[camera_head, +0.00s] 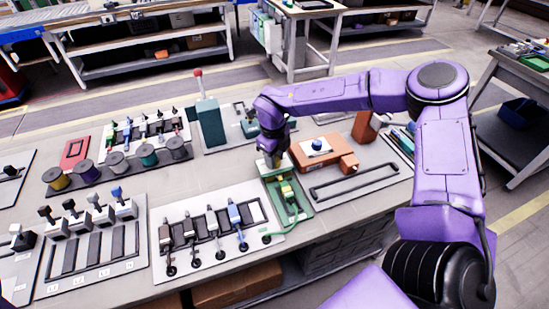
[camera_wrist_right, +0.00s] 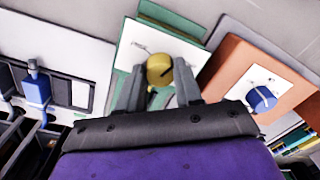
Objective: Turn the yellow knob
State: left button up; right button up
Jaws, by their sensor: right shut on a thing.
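The yellow knob (camera_wrist_right: 160,69) shows in the right wrist view on a white plate with a green edge (camera_wrist_right: 136,45). My right gripper (camera_wrist_right: 158,77) has one finger on each side of the knob and is shut on it. In the head view the right gripper (camera_head: 272,158) points down over the green fixture (camera_head: 288,204), and the gripper hides the knob there. My left gripper is in neither view.
An orange box with a blue knob (camera_head: 317,145) stands just right of the gripper. A teal block with a red-tipped lever (camera_head: 208,122) stands behind it to the left. A white panel with several levers (camera_head: 190,262) lies at the front left. Spools (camera_head: 117,164) stand farther left.

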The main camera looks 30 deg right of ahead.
jog(key=m+b, duration=0.1)
jog(key=m, duration=0.3)
jog(key=shift+w, duration=0.1)
jog(key=shift+m+b, duration=0.8)
jog(key=shift+m, duration=0.9)
jog(key=shift+r, duration=0.1)
jog(key=o, duration=1)
jog(key=shift+o, duration=0.2)
notch_tip(320, 180, up, 10)
jog(key=b, duration=0.1)
jog(key=shift+a+r, duration=0.2)
jog(key=shift+r, duration=0.05)
jog(key=shift+w, duration=0.1)
